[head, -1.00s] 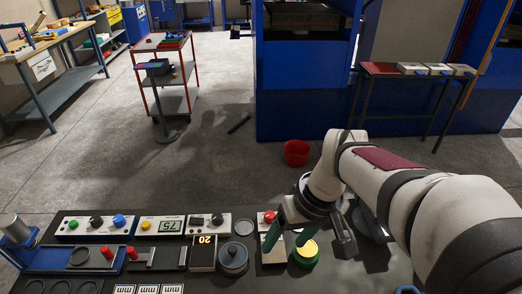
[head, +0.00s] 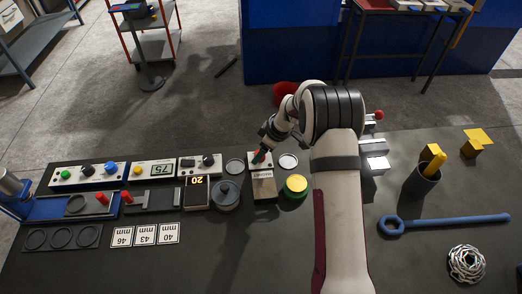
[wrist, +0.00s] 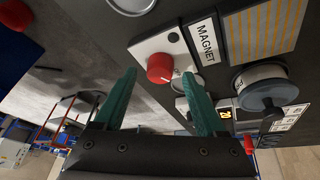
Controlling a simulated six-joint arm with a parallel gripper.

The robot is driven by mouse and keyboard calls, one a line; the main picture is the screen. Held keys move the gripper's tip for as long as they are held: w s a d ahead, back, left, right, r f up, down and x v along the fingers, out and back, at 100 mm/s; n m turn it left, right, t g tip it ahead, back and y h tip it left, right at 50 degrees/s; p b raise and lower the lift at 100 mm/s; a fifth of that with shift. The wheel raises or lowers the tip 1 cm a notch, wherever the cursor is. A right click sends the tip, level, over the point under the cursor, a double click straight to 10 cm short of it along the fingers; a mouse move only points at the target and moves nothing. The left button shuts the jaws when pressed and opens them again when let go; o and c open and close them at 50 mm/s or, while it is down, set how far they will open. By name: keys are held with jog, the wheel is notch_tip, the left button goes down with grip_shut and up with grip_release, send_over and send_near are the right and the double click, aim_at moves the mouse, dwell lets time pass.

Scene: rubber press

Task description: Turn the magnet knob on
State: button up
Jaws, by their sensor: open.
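The magnet knob (wrist: 160,68) is a red round knob on a white panel beside a label reading MAGNET (wrist: 206,41). In the head view my gripper (head: 258,157) is at the far end of the magnet box (head: 263,187) and largely hides the knob. In the wrist view the green fingers of my gripper (wrist: 159,76) are spread apart, with the knob appearing between their tips. No finger clearly touches the knob; its exact depth between them I cannot tell. My gripper holds nothing.
A grey lidded pot (head: 226,196) stands left of the magnet box, and a green-yellow round container (head: 295,187) stands right of it. A digital scale showing 20 (head: 196,190) is further left. A blue wrench (head: 445,222) lies at right. Bare bench lies in front.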

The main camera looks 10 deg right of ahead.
jog(key=shift+w+a+f, duration=0.15)
jog(key=shift+f, duration=0.3)
jog(key=shift+c, duration=0.2)
grip_shut()
